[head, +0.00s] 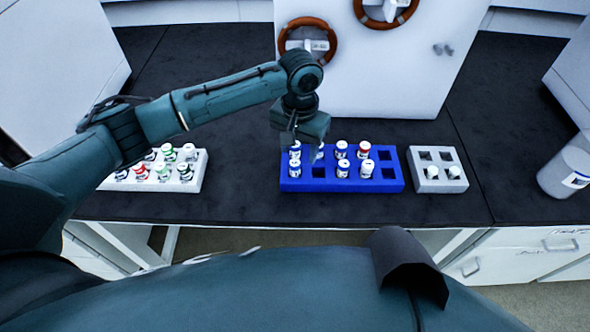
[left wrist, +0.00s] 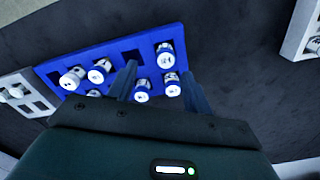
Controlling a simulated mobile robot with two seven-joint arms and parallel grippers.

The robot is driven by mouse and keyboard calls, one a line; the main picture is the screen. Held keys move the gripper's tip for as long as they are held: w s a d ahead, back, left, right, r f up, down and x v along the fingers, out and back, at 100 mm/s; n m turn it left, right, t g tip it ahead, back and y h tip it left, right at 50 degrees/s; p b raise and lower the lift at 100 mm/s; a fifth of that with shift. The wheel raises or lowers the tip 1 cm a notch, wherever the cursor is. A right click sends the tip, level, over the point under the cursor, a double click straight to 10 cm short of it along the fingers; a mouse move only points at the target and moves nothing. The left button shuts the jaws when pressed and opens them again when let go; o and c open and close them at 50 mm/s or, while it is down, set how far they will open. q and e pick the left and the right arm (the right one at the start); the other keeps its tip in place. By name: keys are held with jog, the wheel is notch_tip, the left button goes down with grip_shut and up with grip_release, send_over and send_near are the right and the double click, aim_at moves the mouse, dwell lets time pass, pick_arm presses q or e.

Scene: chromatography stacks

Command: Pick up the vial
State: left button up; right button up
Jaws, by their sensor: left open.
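The blue rack (head: 300,184) stands on the dark bench and holds several white-capped vials and one red-capped vial (head: 364,149). My left gripper (head: 302,150) points down over the rack's left end, open. In the left wrist view its fingers (left wrist: 160,68) straddle the area of the leftmost columns. A front-left vial (head: 294,167) also shows there (left wrist: 165,55). Two back-row vials (left wrist: 172,84) (left wrist: 142,90) appear between the fingers, nothing visibly gripped. Which vial is meant I cannot tell. My right gripper is not in view.
A white rack (head: 198,183) with several vials stands left. A small grey rack (head: 428,186) with two vials stands right. A large jar (head: 566,170) is at far right. A white cabinet (head: 385,85) stands behind the blue rack. Bench space between the racks is clear.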

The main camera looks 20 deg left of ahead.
aim_at(295, 163)
pick_arm(q)
jog(key=shift+s+a+f, duration=0.1)
jog(key=shift+a+f, duration=0.05)
jog(key=shift+f, duration=0.75)
jog(key=shift+s+a+f, duration=0.1)
jog(key=shift+a+f, duration=0.05)
jog(key=shift+f, duration=0.75)
jog(key=shift+s+a+f, duration=0.1)
jog(key=shift+a+f, duration=0.05)
jog(key=shift+f, duration=0.75)
jog(key=shift+c, duration=0.4)
jog(key=c, duration=1)
